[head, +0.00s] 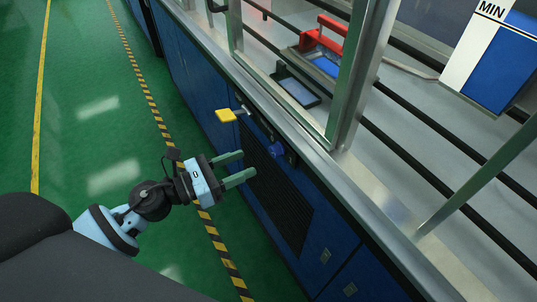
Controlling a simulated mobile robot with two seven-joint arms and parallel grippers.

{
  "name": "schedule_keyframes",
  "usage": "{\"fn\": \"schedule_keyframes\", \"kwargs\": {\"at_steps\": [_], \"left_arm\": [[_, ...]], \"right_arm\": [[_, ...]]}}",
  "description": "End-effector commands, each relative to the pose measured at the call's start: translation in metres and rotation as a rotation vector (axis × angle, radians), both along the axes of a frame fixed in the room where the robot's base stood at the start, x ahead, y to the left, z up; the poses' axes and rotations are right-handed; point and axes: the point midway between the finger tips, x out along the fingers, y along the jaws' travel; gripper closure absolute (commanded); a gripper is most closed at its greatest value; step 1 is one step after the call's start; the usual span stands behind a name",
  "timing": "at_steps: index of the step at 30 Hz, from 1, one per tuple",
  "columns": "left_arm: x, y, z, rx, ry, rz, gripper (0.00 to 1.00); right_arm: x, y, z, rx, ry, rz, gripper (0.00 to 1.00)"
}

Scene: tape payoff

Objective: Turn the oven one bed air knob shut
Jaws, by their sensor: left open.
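A yellow handle (227,115) sticks out on a metal stem from a dark strip on the blue cabinet's front. A blue knob (277,150) sits on the same strip, to the right of and below the yellow handle. I can read no label telling which one is the oven one bed air knob, nor its setting. My left gripper (248,163) is open and empty. Its two green fingers point right, toward the cabinet, below the yellow handle and left of the blue knob. It appears apart from both. My right gripper is not in view.
The blue cabinet (325,225) has a dark vent grille (278,197) below the knob. A metal ledge and frame post (358,75) stand above. Green floor (90,120) is clear at left.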

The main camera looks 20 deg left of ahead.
Motion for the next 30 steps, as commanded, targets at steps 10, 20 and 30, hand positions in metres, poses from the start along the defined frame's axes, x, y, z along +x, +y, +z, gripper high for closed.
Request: {"fn": "schedule_keyframes", "kwargs": {"at_steps": [10, 20, 30], "left_arm": [[0.035, -0.030, 0.004, -0.005, -0.002, 0.001, 0.51], [0.056, -0.049, 0.001, -0.003, 0.001, 0.001, 0.51], [0.057, -0.050, 0.000, -0.004, 0.002, 0.001, 0.58]], "right_arm": [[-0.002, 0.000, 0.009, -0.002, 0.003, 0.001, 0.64], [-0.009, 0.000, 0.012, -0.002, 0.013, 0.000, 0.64], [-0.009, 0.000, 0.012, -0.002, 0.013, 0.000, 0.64]]}}
